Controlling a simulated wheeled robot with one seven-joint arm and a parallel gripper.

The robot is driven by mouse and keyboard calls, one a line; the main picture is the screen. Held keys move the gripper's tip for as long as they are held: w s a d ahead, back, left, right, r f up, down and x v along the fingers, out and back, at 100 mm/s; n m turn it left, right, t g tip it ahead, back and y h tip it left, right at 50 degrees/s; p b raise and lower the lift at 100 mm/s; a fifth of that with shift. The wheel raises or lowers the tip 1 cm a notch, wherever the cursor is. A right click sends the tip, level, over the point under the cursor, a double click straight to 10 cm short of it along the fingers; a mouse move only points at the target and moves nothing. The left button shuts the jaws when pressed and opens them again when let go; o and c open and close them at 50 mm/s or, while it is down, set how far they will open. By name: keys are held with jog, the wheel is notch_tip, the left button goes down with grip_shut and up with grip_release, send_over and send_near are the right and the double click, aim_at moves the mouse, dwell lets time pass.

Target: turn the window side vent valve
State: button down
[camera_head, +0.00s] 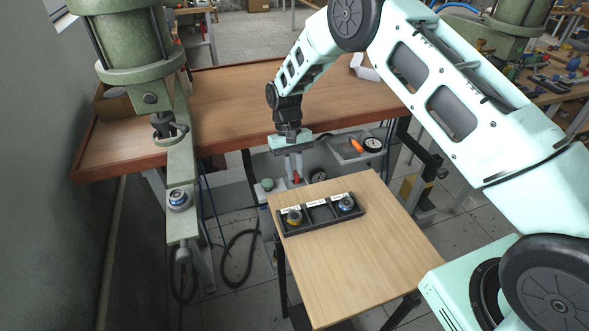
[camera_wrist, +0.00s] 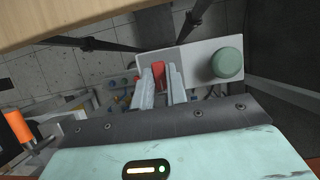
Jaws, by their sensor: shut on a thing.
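A red valve handle (camera_head: 296,177) sits on a grey panel under the rear bench, in the middle of the head view. In the wrist view the red handle (camera_wrist: 158,74) stands between my two fingers. My gripper (camera_head: 294,176) reaches down to it from above and is shut on it. In the wrist view the fingers (camera_wrist: 161,88) lie on both sides of the handle and hide part of it. Beside it is a round green knob (camera_wrist: 228,63), which also shows in the head view (camera_head: 267,184). An orange handle (camera_head: 357,146) is farther right; it shows in the wrist view too (camera_wrist: 18,127).
A wooden table (camera_head: 365,245) stands in front, with a black tray (camera_head: 321,226) holding small parts. A green press (camera_head: 125,45) stands left. The brown bench (camera_head: 225,110) overhangs the panel.

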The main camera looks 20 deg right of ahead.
jog(key=c, duration=1.4)
grip_release()
jog(key=shift+w+r, duration=0.1)
jog(key=b+v, duration=0.2)
jog(key=v, duration=1.5)
jog(key=shift+r, duration=0.2)
